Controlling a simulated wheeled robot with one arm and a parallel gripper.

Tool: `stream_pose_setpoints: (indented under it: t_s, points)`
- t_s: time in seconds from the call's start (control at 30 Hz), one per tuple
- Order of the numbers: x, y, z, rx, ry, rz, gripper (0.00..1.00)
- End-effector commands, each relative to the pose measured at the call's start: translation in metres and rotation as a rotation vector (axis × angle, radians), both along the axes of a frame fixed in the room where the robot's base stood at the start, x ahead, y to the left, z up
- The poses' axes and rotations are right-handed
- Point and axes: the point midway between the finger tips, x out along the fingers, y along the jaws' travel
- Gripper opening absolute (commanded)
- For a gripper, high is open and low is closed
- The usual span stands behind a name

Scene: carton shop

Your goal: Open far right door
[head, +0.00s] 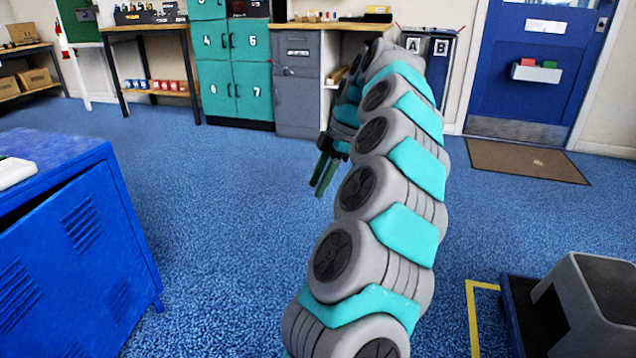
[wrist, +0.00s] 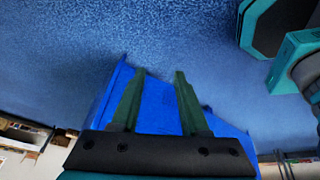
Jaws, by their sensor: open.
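A blue room door (head: 535,75) stands at the far right of the back wall in the head view. My gripper (head: 321,190) hangs above the floor between cabinet and back wall, open and empty, touching neither. In the wrist view, my gripper's fingers (wrist: 160,75) are apart, with the blue cabinet (wrist: 155,115) behind them.
Teal numbered lockers (head: 232,90) and a grey cabinet (head: 298,85) stand along the back. A brown mat (head: 525,162) lies before the blue door. A grey step-like object (head: 590,300) stands at the lower right. The blue carpet (head: 225,190) between is clear.

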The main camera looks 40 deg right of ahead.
Motion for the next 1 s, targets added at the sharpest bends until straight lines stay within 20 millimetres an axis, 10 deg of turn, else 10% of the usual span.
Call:
stream_pose_setpoints:
  t_s: [0.57, 1.0]
  points:
    - [0.0003, -0.0024, 0.0059, -0.001, -0.002, -0.001, 0.45]
    - [0.0043, 0.0027, 0.0084, -0.003, 0.000, -0.005, 0.00]
